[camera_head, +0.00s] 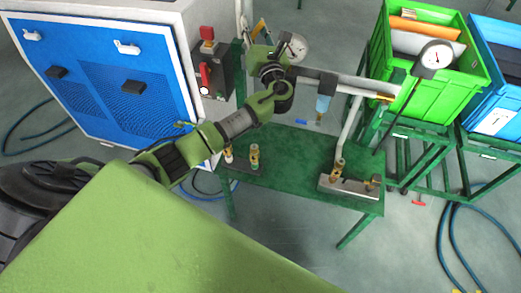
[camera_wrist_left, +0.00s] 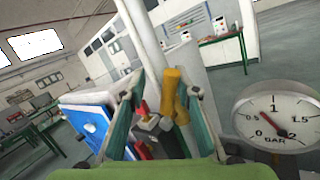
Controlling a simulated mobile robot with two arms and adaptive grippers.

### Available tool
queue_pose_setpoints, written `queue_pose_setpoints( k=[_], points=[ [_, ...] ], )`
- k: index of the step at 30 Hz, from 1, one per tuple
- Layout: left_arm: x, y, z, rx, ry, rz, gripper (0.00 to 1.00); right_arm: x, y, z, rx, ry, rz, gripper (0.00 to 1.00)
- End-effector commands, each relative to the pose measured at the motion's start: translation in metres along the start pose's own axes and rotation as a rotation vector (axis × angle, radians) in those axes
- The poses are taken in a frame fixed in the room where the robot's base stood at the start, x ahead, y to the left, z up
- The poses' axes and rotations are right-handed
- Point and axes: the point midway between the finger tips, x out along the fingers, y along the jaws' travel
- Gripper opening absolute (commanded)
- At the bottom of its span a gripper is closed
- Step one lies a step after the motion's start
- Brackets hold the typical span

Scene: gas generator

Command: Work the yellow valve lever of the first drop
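The yellow valve lever (camera_wrist_left: 172,95) shows in the left wrist view as a yellow bar between the fingers of my left gripper (camera_wrist_left: 160,112), closer to the right finger. The fingers are wide apart; I cannot tell whether either touches the lever. In the head view a yellow part (camera_head: 259,29) shows just beyond my left gripper (camera_head: 258,52), which is at the pipe beside the round gauge (camera_head: 295,46). The gauge also shows at the right of the left wrist view (camera_wrist_left: 278,116), its needle low. My wrist hides part of the pipe. My right gripper is not in view.
A green table (camera_head: 290,160) with brass fittings stands below the pipe (camera_head: 345,82). A blue and white cabinet (camera_head: 120,75) with a red-handled switch box (camera_head: 207,68) is on the left. Green (camera_head: 465,75) and blue (camera_head: 505,100) crates and a second gauge (camera_head: 436,56) are right.

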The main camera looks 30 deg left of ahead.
Motion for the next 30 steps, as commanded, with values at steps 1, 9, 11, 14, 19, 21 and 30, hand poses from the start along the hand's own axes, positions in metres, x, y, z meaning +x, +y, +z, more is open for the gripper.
queue_pose_setpoints(
  k=[1,9,11,14,19,21,30],
  points=[
    [0.004,0.007,0.001,-0.07,0.043,0.003,0.28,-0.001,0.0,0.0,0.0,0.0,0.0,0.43],
    [0.001,0.024,-0.008,-0.335,0.223,-0.003,0.28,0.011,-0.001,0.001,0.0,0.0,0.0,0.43],
    [-0.011,0.024,-0.005,-0.333,0.222,-0.002,0.28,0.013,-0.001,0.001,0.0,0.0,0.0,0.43],
    [-0.03,0.025,0.0,-0.332,0.22,-0.002,0.28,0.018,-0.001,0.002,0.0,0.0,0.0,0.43],
    [-0.064,0.026,0.007,-0.329,0.22,-0.003,0.28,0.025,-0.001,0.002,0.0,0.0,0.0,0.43],
    [-0.077,0.027,0.01,-0.329,0.219,-0.002,0.28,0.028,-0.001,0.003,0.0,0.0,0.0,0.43],
    [-0.121,0.023,0.007,-0.35,0.248,-0.014,0.28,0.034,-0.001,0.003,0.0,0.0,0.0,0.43]
  ],
)
